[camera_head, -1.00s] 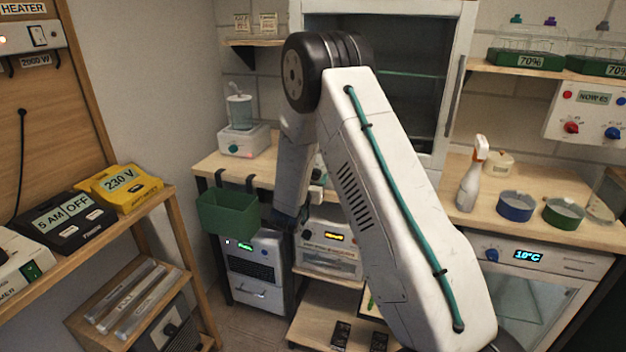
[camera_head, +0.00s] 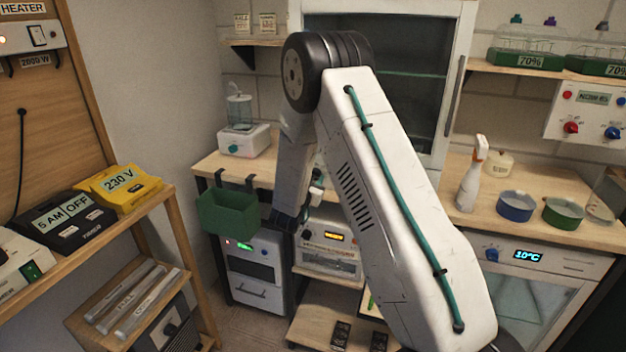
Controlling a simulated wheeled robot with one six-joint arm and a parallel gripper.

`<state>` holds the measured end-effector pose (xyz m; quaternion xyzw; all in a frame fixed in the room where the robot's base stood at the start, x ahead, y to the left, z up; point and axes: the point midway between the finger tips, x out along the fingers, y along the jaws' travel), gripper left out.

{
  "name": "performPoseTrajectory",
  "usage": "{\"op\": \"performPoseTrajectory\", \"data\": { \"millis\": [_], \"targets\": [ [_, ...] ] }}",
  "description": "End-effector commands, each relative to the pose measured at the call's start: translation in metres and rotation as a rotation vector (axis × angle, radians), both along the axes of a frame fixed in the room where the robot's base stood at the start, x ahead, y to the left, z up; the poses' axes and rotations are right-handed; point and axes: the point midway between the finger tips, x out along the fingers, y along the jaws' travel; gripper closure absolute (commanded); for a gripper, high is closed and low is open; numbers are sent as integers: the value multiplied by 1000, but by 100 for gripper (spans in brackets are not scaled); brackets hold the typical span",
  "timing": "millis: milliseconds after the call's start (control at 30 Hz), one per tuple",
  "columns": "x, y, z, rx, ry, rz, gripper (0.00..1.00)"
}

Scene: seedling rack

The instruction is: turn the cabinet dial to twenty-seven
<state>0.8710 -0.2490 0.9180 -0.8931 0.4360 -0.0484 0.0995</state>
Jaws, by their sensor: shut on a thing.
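A cabinet (camera_head: 560,262) with a glass door stands under the right-hand bench. Its lit display (camera_head: 528,256) appears to read 10°C. A blue dial (camera_head: 491,255) sits left of that display, and nothing of mine touches it in this view. My arm crosses the middle of the picture, bends at a black elbow, and its forearm runs down to a dark wrist end in front of the left bench.
A green bin (camera_head: 228,213) hangs from the left bench close to my wrist. A device with a yellow display (camera_head: 334,237) stands below. A spray bottle (camera_head: 471,175), a blue dish (camera_head: 515,205) and a green dish (camera_head: 563,212) stand above the cabinet.

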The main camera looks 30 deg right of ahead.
Motion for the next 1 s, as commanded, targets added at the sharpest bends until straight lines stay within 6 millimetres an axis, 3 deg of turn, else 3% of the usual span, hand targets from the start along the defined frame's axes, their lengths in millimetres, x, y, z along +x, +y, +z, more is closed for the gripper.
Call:
{"op": "performPoseTrajectory", "data": {
  "millis": [1000],
  "targets": [
    [0, 0, 0, 590, -756, 0, 89]
  ]
}}
